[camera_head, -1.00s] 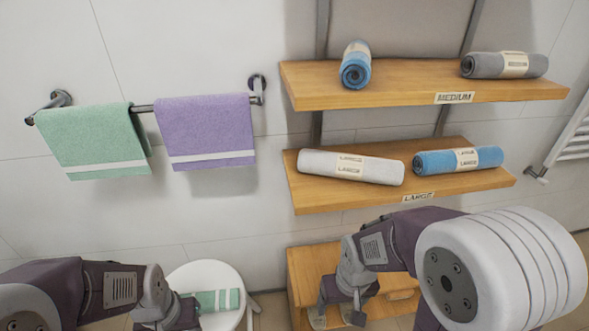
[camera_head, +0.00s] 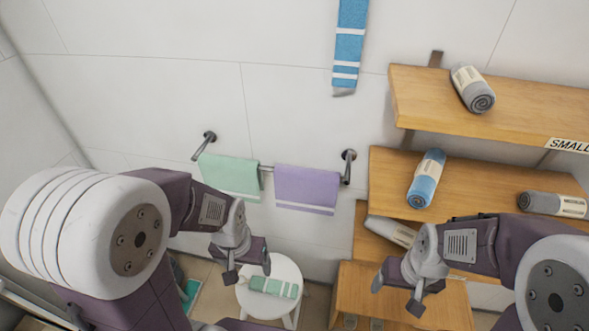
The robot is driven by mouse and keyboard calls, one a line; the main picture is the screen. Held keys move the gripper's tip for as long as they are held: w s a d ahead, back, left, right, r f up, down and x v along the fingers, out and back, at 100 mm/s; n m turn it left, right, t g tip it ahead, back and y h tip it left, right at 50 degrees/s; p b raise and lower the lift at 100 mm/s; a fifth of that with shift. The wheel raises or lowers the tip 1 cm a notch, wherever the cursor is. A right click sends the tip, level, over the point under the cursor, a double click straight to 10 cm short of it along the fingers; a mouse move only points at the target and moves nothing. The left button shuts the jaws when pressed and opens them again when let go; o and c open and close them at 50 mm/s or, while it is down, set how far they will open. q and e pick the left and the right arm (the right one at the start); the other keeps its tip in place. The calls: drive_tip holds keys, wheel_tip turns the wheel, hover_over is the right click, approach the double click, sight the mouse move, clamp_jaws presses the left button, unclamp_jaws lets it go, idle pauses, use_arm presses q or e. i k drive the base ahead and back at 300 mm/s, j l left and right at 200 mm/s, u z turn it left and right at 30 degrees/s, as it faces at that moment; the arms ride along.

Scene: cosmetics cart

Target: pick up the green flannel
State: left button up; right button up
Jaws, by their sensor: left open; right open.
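A rolled green flannel with white stripes (camera_head: 274,287) lies on a round white stool (camera_head: 284,269) in the head view. A second green cloth, a flat towel with a white stripe (camera_head: 230,176), hangs on the wall bar. My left gripper (camera_head: 248,269) is open and empty, with its fingers pointing down; in the picture it is just above and left of the rolled flannel, apparently not holding it. My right gripper (camera_head: 397,296) is open and empty in front of the shelves, well to the right of the stool.
A purple towel (camera_head: 306,188) hangs beside the green one. A blue striped towel (camera_head: 349,45) hangs higher up. Wooden shelves (camera_head: 400,182) at the right hold a blue roll (camera_head: 427,178), grey rolls (camera_head: 473,89) and a white roll (camera_head: 391,231). A teal item (camera_head: 191,292) shows at lower left.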

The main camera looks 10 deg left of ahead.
sight(260, 285)
drive_tip(key=k+j+z, duration=0.15)
drive_tip(key=j+z, duration=0.15)
drive_tip(key=k+j+z, duration=0.2)
drive_tip(key=j+z, duration=0.15)
drive_tip(key=k+j+z, duration=0.3)
drive_tip(key=j+z, duration=0.4)
drive_tip(key=j, duration=0.3)
drive_tip(key=k+j+z, duration=0.1)
drive_tip(key=j+z, duration=0.35)
drive_tip(key=j, duration=0.25)
